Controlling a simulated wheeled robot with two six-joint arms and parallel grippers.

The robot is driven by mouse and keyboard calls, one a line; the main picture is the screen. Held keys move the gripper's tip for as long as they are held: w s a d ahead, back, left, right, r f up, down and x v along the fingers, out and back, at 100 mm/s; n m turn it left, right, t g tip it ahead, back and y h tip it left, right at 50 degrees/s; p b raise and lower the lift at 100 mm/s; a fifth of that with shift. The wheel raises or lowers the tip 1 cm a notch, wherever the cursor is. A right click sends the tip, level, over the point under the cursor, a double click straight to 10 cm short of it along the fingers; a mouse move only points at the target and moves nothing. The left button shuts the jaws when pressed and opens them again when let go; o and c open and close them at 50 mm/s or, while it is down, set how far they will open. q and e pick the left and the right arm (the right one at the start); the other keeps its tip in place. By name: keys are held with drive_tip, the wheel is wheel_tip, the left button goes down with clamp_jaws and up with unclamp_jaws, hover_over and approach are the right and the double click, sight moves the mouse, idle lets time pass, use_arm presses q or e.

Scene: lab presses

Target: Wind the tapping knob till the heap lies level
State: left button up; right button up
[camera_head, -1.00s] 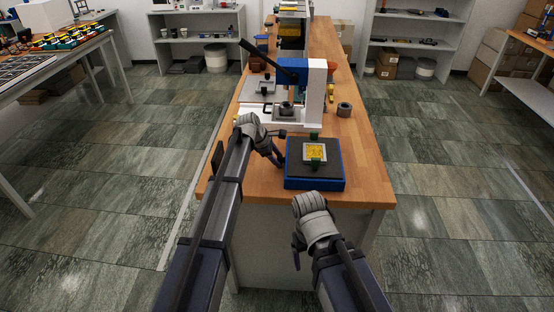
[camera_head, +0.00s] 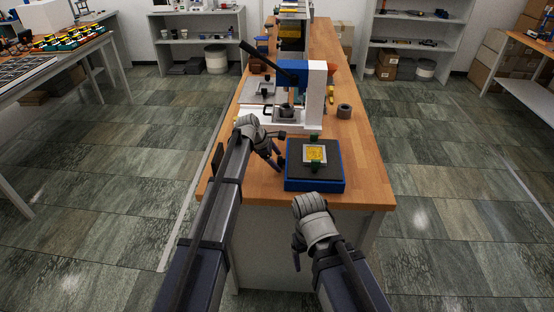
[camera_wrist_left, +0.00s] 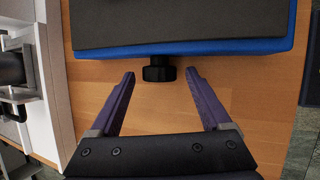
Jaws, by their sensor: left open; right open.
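A blue tapping base (camera_head: 316,185) with a dark top stands near the bench's front end. On it, a small pale tray (camera_head: 306,158) between green clamps holds a yellow heap (camera_head: 316,154); its exact evenness is too small to judge. The black knob (camera_wrist_left: 159,70) sticks out of the base's side in the left wrist view. My left gripper (camera_wrist_left: 160,78) is open, its two fingers apart on either side of the knob, with gaps and no contact visible. In the head view my left gripper (camera_head: 281,150) is left of the base. My right gripper (camera_head: 299,243) is open and empty, low before the bench.
A white and blue press (camera_head: 315,95) with a long black lever stands behind the base, close to my left gripper. A dark ring-shaped piece (camera_head: 344,110) sits right of it. The wooden bench (camera_head: 365,180) is clear right of the base.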

use_arm(q)
drive_tip(key=p+v, duration=0.6)
drive_tip(key=v, duration=0.1)
drive_tip(key=shift+r, duration=0.2)
